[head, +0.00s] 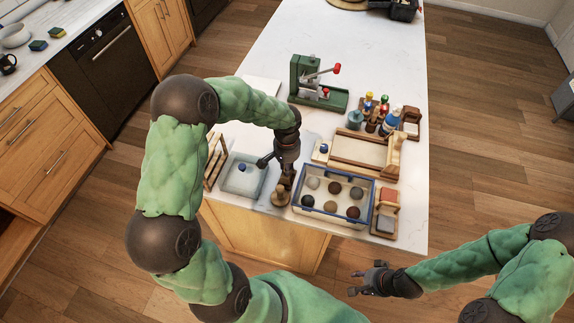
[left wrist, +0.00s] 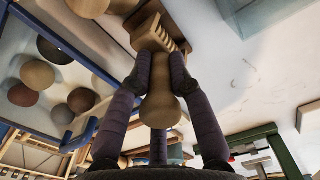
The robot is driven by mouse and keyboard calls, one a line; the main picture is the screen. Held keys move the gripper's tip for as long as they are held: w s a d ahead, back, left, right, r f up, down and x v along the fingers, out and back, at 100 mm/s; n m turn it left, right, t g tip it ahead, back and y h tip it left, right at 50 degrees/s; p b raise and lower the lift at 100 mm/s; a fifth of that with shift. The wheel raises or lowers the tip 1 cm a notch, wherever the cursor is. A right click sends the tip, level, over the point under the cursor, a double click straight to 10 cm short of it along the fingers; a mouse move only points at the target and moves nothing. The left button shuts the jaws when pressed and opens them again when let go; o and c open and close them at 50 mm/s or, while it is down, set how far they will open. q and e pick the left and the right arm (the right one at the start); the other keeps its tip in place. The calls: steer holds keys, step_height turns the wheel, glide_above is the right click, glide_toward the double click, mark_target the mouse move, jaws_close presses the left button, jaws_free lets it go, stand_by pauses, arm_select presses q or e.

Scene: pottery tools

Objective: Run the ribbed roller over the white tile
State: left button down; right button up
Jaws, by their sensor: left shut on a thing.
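My left gripper (head: 285,186) is shut on the ribbed roller (head: 281,197), a pale wooden piece at the counter's near edge. In the left wrist view, its fingers clasp the rounded wooden handle (left wrist: 161,108), and the ribbed part (left wrist: 166,40) sticks out beyond the fingertips. Whether the ribs touch a surface cannot be told. A flat white square (head: 261,86), which looks like the white tile, lies at the counter's left edge, partly behind my left arm. My right gripper (head: 355,282) is open and empty, off the counter at the lower right.
A clear box with a blue knob (head: 242,181) stands left of the roller. A blue-rimmed tray (head: 331,214) with several clay balls stands to its right. Behind are a wooden frame (head: 360,152), small bottles (head: 369,103) and a green press (head: 309,81).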

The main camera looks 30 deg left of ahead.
arm_select(q)
steer(key=c, duration=1.1)
jaws_free()
steer(key=shift+o, duration=0.2)
steer(key=shift+r, duration=0.1)
